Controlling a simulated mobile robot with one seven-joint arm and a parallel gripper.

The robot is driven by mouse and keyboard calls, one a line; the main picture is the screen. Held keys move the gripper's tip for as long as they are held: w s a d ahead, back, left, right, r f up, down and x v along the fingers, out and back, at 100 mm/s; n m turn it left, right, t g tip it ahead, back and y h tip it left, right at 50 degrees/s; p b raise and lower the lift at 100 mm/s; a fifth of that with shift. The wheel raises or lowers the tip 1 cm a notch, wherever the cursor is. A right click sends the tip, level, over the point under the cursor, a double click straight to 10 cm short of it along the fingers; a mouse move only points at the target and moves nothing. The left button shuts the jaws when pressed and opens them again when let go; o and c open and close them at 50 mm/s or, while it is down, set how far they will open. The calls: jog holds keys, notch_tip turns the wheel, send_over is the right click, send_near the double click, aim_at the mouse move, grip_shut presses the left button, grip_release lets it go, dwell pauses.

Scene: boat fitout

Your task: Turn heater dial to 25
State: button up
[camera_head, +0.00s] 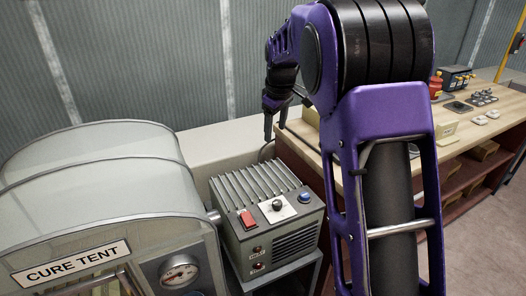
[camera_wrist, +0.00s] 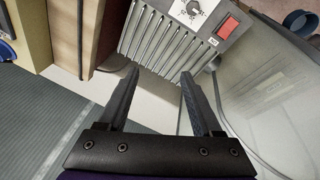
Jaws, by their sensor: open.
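The heater (camera_head: 265,218) is a grey-green box with a finned top, standing between the cure tent and the wooden bench. Its dark dial (camera_head: 277,205) sits on a white plate on the sloped top front, between a red switch (camera_head: 247,219) and a blue knob (camera_head: 305,197). The dial's setting is too small to read. In the wrist view the dial (camera_wrist: 193,6) is at the top edge, with the red switch (camera_wrist: 228,27) to its right. My gripper (camera_wrist: 158,78) is open and empty, behind and apart from the heater's fins; the head view shows it (camera_head: 275,135) above the rear.
The cure tent (camera_head: 95,190), with a gauge (camera_head: 180,273) on its front, stands close on the heater's left. The wooden bench (camera_head: 455,140) on the right carries switches and small parts. A wall (camera_head: 180,60) runs behind.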

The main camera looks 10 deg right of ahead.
aim_at(277, 202)
jog(key=s+f+g, duration=0.1)
jog(key=f, duration=0.6)
jog(key=s+f+g+b, duration=0.1)
jog(key=s+f, duration=0.1)
jog(key=f, duration=0.6)
jog(key=s+f+g+b, duration=0.1)
jog(key=f, duration=0.7)
jog(key=shift+s+d+f, duration=0.1)
jog(key=shift+s+d, duration=0.05)
jog(key=shift+d, duration=0.15)
grip_shut()
